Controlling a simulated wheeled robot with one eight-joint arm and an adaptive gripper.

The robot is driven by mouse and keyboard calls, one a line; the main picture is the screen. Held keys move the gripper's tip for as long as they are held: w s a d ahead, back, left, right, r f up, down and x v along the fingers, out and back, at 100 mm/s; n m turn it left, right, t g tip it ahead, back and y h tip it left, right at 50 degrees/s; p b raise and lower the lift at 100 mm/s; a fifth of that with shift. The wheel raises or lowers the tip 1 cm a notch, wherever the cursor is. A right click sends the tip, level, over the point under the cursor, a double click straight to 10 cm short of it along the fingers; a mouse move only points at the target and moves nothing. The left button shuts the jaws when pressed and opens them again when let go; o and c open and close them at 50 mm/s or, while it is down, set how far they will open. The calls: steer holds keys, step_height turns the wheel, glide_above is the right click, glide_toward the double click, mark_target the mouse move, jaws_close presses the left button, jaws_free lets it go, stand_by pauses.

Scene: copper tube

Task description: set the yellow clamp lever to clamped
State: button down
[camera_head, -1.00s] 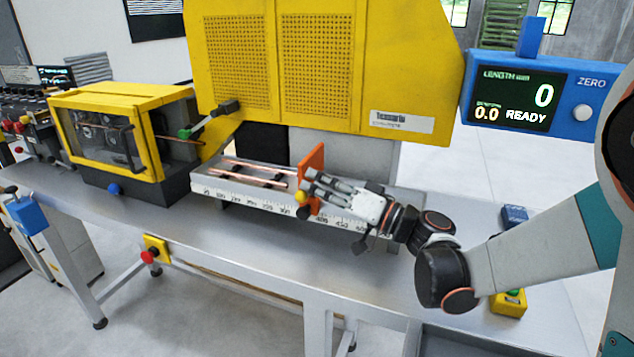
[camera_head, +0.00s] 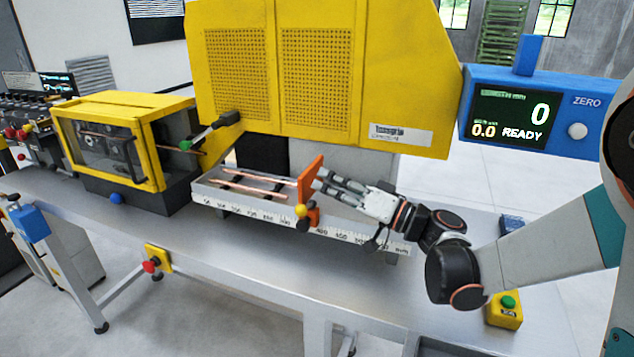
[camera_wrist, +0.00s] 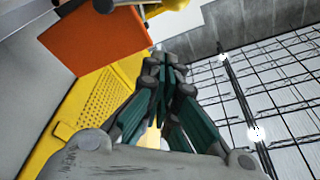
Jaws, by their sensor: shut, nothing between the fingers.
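The orange stop (camera_head: 311,182) stands upright on the white scaled rail. The yellow clamp lever (camera_head: 302,211) shows as a small yellow knob at the stop's lower front, with a dark part below it. My gripper (camera_head: 321,177) is shut and empty, just right of the stop and above the knob. In the wrist view, my gripper's fingers (camera_wrist: 165,62) are together, with the orange stop (camera_wrist: 95,38) at upper left. A yellow part shows at that view's top edge, but I cannot tell if it is the lever. Contact with the stop cannot be told.
Copper tubes (camera_head: 247,190) lie in the rail's trough (camera_head: 205,194). A yellow-framed guard box (camera_head: 110,140) stands left, and a large yellow machine (camera_head: 320,70) stands behind. A blue display (camera_head: 545,108) reads 0 and READY. The bench front (camera_head: 230,255) is clear.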

steer(key=v, duration=0.7)
steer(key=shift+s+d+p, duration=0.2)
steer(key=shift+d+p, duration=0.05)
steer(key=shift+p, duration=0.2)
steer(key=shift+a+f, duration=0.1)
steer(key=s+f+m+g+h, duration=0.3)
steer(key=s+f+h, duration=0.3)
steer(key=s+h, duration=0.25)
steer(key=s+d+f+m+h, duration=0.1)
steer(key=s+d+f+h, duration=0.1)
steer(key=s+d+h, duration=0.7)
steer(key=s+d, duration=0.4)
steer(key=shift+m+t, duration=0.3)
steer(key=shift+t, duration=0.1)
